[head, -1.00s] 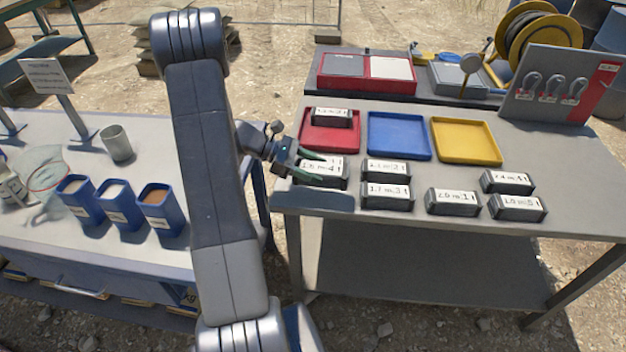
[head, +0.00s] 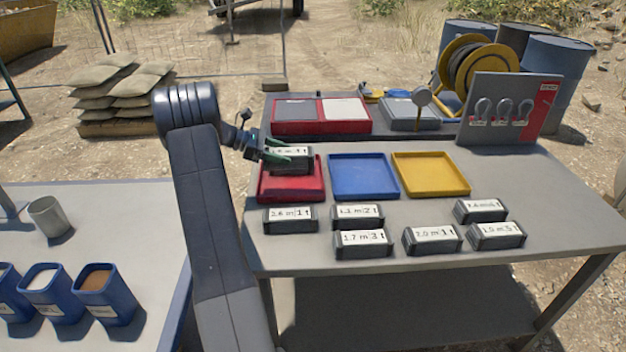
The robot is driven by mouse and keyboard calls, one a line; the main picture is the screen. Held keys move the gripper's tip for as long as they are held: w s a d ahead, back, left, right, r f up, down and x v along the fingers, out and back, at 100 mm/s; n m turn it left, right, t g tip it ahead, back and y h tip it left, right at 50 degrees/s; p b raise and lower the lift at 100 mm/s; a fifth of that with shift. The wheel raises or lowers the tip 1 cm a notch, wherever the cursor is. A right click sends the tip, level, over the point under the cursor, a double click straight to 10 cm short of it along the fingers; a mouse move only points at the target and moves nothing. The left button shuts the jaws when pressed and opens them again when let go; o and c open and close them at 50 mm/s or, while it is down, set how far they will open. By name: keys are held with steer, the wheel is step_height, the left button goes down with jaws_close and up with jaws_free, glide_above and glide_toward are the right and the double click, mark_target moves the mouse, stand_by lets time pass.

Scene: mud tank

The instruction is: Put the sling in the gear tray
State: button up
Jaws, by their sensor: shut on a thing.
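My gripper (head: 284,151) is shut on a dark sling pack with a white label (head: 290,158). It holds the pack at the back of the red tray (head: 291,190), over its rear edge. I cannot tell whether the pack touches the tray. The green fingers cover part of the pack, and its label is too blurred to read surely. A blue tray (head: 363,177) and a yellow tray (head: 430,175) lie to the right, both empty. No readable label shows which one is the gear tray.
Several similar labelled packs, such as this one (head: 363,244), lie in front of the trays. Behind stand a red case (head: 322,117), a grey scale (head: 407,114) and a shackle board (head: 510,110). Blue cups (head: 108,295) stand on the left table.

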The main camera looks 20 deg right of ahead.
steer(key=shift+w+d, duration=0.1)
steer(key=shift+w, duration=0.4)
steer(key=shift+w+d+f, duration=0.1)
steer(key=shift+w+f, duration=0.05)
step_height(320, 180, down, 9)
steer(key=shift+f, duration=0.2)
steer(key=shift+f, duration=0.15)
steer(key=o, duration=1.2)
steer(key=shift+r, duration=0.2)
steer(key=v, duration=1.2)
steer(key=shift+b, duration=0.35)
